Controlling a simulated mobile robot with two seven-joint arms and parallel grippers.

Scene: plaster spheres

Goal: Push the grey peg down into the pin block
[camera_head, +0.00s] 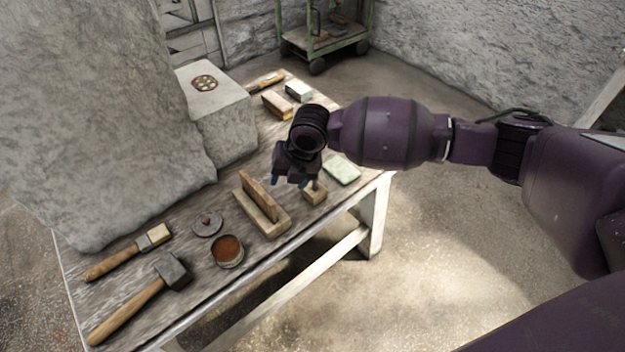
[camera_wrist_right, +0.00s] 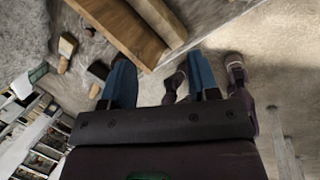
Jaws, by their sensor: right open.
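The pin block (camera_head: 314,196) is a small wooden block near the front edge of the workbench in the head view. The grey peg (camera_head: 315,185) stands up from its top, small and partly hard to make out. My right gripper (camera_head: 290,183) points down with its blue fingers apart, just left of the peg and apparently above the block's level. I see nothing held between the fingers. The fingers also show in the right wrist view (camera_wrist_right: 160,78); I cannot clearly identify the peg or pin block there. My left gripper is not in view.
A wooden piece with an upright board (camera_head: 268,215) stands close left of the pin block. A pale green slab (camera_head: 342,170) lies behind it to the right. A tin (camera_head: 228,251), lid (camera_head: 208,224), hammer (camera_head: 172,270) and brush (camera_head: 153,237) lie at left. Large stone (camera_head: 110,110) stands behind.

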